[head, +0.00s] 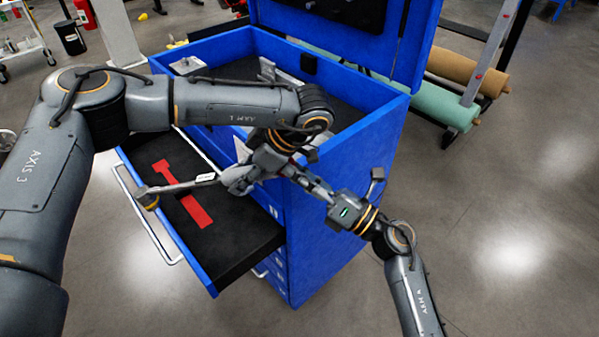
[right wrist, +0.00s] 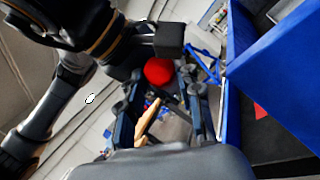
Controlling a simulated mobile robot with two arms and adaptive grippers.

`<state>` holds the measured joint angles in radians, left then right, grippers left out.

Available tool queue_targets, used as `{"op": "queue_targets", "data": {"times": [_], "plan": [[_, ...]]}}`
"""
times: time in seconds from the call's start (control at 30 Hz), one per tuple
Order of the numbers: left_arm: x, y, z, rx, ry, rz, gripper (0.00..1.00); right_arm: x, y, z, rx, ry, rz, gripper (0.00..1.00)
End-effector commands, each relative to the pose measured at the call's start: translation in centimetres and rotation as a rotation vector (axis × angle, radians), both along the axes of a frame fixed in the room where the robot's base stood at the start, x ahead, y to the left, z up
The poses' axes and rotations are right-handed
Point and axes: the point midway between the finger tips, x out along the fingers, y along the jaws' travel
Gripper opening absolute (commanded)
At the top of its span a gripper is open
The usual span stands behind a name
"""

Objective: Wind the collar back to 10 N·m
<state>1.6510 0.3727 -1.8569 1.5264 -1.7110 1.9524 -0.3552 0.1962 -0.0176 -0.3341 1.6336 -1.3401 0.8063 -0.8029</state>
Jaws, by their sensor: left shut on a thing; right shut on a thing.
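A torque wrench (head: 180,187) with a grey shaft is held level above the open drawer. Its round head is at the left, and a small pale label band sits on the shaft. My left gripper (head: 237,180) is shut on the wrench near its handle. My right gripper (head: 308,183) reaches in from the right and is shut at the handle end, close to the left gripper. In the right wrist view a round red end (right wrist: 158,71) shows between the right fingers (right wrist: 160,105). The collar and any scale are hidden by the grippers or too small to read.
The open drawer (head: 245,246) of the blue cabinet (head: 335,225) has a black liner with a red wrench-shaped recess (head: 195,211). The cabinet's top tray (head: 235,68) holds a few metal parts. Rolls of brown and green material (head: 440,103) lie behind. Floor at right is clear.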

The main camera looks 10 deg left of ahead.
Motion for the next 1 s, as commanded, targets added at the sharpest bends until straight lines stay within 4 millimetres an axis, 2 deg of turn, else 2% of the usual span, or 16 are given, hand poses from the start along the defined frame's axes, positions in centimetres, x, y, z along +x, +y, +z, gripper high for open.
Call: {"op": "queue_targets", "data": {"times": [0.23,0.57,0.6,0.67,0.7,1.0], "plan": [[-0.05,-0.05,0.17,0.002,0.001,-0.003,0.0,-0.04,-0.09,-0.11,-0.017,0.087,-0.034,0.03],[-0.05,-0.08,0.18,0.001,0.001,-0.003,0.0,0.02,-0.14,-0.11,-0.014,0.102,-0.039,0.03],[-0.05,-0.08,0.18,0.001,0.001,-0.003,0.0,0.03,-0.14,-0.11,-0.013,0.102,-0.04,0.42],[-0.04,-0.08,0.18,0.001,0.001,-0.003,0.0,0.02,-0.14,-0.11,-0.014,0.102,-0.039,0.54],[-0.04,-0.07,0.18,0.001,0.001,-0.003,0.0,0.01,-0.13,-0.1,-0.014,0.101,-0.038,0.57],[-0.01,-0.02,0.17,0.002,0.0,-0.001,0.0,-0.12,-0.18,-0.03,-0.013,0.099,-0.036,0.57]]}}
